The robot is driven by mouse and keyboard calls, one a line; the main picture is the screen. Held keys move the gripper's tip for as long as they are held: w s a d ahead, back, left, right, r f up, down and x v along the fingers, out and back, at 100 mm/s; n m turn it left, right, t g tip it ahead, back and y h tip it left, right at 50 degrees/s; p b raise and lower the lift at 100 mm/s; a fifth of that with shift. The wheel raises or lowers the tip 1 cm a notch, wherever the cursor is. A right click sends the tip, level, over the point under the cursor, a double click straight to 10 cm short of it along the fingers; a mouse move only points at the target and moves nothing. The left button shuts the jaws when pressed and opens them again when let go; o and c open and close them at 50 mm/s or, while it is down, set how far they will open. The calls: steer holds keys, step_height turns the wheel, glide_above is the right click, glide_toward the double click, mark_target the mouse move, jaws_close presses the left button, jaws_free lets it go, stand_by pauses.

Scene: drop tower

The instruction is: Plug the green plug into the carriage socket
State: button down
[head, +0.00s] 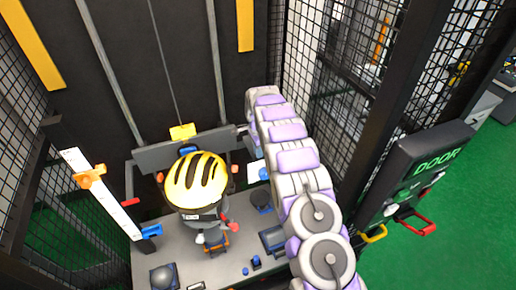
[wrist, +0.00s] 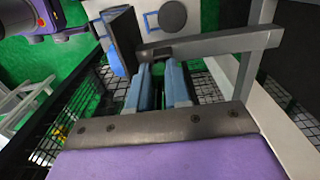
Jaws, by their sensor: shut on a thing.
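My gripper shows in the wrist view as two blue-grey fingers (wrist: 160,80) close together, with a narrow dark gap between them. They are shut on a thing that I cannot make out. A grey bar (wrist: 225,43) crosses just past the fingertips. In the head view my arm reaches away from me, and its end is hidden behind its own links. The carriage (head: 185,150) has a grey crossbar behind a yellow helmet (head: 195,182). I cannot pick out the green plug or the carriage socket in either view.
A grey base (head: 210,272) below the helmet carries several small dark and blue parts. A white upright scale (head: 100,190) with orange and blue clamps stands at the left. Black mesh walls (head: 335,110) close in the tower. A DOOR panel (head: 430,165) with handles is at the right.

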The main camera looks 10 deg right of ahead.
steer(key=shift+w+f, duration=0.25)
steer(key=shift+f, duration=0.25)
steer(key=shift+d+r, duration=0.1)
steer(key=shift+r, duration=0.05)
steer(key=shift+r, duration=0.1)
steer(key=c, duration=1)
jaws_free()
step_height(320, 180, up, 17)
steer(key=p, duration=0.1)
steer(key=shift+r+p, duration=0.15)
steer(key=shift+p, duration=0.2)
